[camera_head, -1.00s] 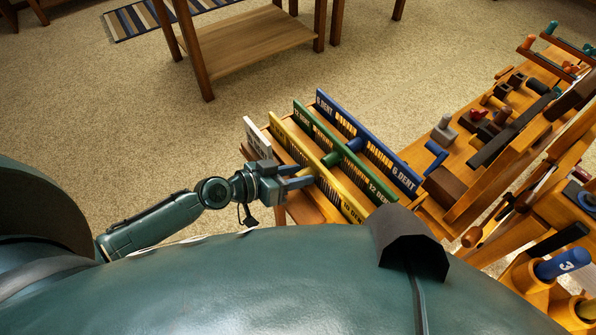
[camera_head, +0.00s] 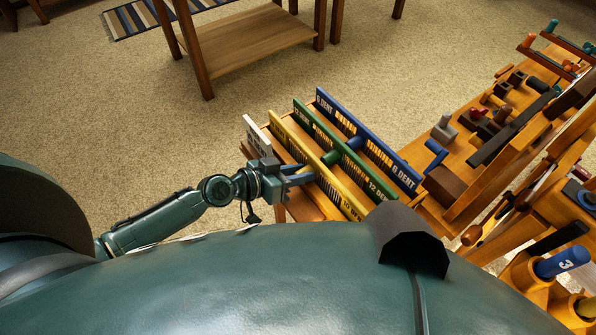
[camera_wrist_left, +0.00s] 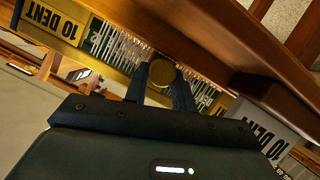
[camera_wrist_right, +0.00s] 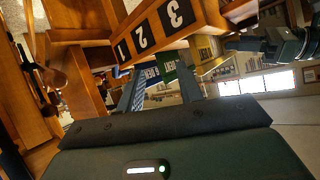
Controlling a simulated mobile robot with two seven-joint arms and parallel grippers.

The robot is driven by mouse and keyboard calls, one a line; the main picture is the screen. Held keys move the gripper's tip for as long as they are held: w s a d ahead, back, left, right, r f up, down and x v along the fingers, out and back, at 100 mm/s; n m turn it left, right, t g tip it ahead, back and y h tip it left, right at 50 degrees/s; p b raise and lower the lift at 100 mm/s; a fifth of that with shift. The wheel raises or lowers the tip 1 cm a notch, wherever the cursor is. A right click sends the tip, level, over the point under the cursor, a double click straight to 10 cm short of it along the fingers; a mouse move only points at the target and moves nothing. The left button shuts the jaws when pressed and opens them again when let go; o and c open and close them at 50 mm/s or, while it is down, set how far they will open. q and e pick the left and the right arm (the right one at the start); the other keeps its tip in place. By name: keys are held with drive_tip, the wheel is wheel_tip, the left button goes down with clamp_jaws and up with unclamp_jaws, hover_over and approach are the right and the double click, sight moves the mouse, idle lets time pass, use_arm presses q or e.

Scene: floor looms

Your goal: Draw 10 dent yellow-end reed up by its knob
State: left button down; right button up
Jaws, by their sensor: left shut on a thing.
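The yellow-end 10 dent reed (camera_head: 338,190) stands on edge in the wooden rack, in front of the green and blue reeds. Its round yellow knob (camera_wrist_left: 160,73) sits between the two fingers of my left gripper (camera_wrist_left: 160,90) in the left wrist view. In the head view my left gripper (camera_head: 305,175) is shut on this knob from the near side. The reed's yellow end with its 10 DENT label (camera_wrist_left: 62,28) shows at top left of the left wrist view. My right gripper (camera_wrist_right: 160,92) shows only in its own wrist view, with its fingers apart and nothing between them.
The green 12 dent reed (camera_head: 375,182) and blue 6 dent reed (camera_head: 395,168) stand close behind. A wooden bench with tools (camera_head: 480,140) is at right. Carpet (camera_head: 150,120) is clear at left.

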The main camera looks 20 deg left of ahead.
sight(312, 159)
use_arm(q)
drive_tip(key=shift+r, duration=0.2)
use_arm(e)
drive_tip(key=shift+r, duration=0.1)
use_arm(q)
drive_tip(key=shift+r+p, duration=0.85)
drive_tip(key=shift+r, duration=0.1)
drive_tip(key=shift+r+p, duration=0.95)
drive_tip(key=shift+r, duration=0.15)
drive_tip(key=shift+r+p, duration=0.75)
drive_tip(key=shift+r, duration=0.1)
drive_tip(key=shift+r+p, duration=0.5)
drive_tip(key=shift+r, duration=0.1)
drive_tip(key=shift+r+p, duration=0.7)
drive_tip(key=shift+r, duration=0.45)
use_arm(e)
drive_tip(key=r, duration=0.1)
drive_tip(key=d+r, duration=0.1)
drive_tip(key=r+g+h, duration=0.1)
drive_tip(key=shift+s+d+r, duration=0.1)
drive_tip(key=shift+s+d, duration=0.2)
